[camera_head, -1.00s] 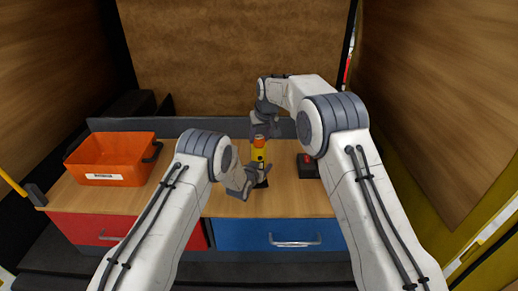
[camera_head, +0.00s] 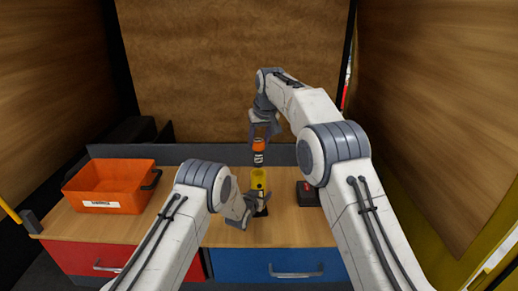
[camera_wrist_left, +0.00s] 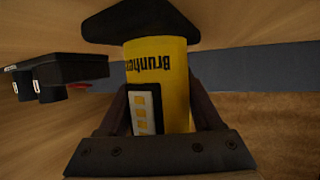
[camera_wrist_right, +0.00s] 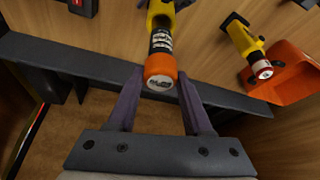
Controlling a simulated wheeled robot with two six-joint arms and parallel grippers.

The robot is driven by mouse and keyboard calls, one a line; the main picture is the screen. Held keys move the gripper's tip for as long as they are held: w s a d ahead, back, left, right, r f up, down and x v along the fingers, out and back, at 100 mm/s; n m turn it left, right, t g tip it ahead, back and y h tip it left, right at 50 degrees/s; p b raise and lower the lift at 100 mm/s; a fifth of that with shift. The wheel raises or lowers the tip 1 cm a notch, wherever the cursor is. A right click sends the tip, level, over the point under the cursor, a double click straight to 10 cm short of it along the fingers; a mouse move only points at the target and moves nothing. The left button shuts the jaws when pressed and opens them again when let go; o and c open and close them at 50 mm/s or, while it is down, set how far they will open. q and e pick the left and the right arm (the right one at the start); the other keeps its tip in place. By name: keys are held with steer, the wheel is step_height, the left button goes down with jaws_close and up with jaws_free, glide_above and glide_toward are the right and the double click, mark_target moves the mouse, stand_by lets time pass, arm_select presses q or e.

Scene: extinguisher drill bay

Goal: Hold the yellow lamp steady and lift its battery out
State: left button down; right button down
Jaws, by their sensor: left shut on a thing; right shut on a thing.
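The yellow lamp (camera_head: 259,181) stands upright on the bench, on a dark base. My left gripper (camera_head: 252,203) is shut on its lower body from the side; the left wrist view shows the lamp (camera_wrist_left: 170,70) between both fingers. My right gripper (camera_head: 262,135) is shut on the orange top of the battery (camera_head: 258,148), which has a black-and-white labelled body. The battery hangs upright just above the lamp's mouth, with a small gap between them. The right wrist view shows the orange cap of the battery (camera_wrist_right: 160,70) between the fingertips.
An orange bin (camera_head: 112,202) stands at the bench's left. A black box with a red part (camera_head: 307,193) sits right of the lamp. The right wrist view shows another yellow object (camera_wrist_right: 244,42) beside the bin. A dark ledge (camera_head: 190,153) runs along the back.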

arm_select(q)
steer(key=shift+r, duration=0.1)
arm_select(e)
steer(key=shift+r, duration=0.1)
arm_select(q)
jaws_free()
steer(key=shift+s, duration=0.1)
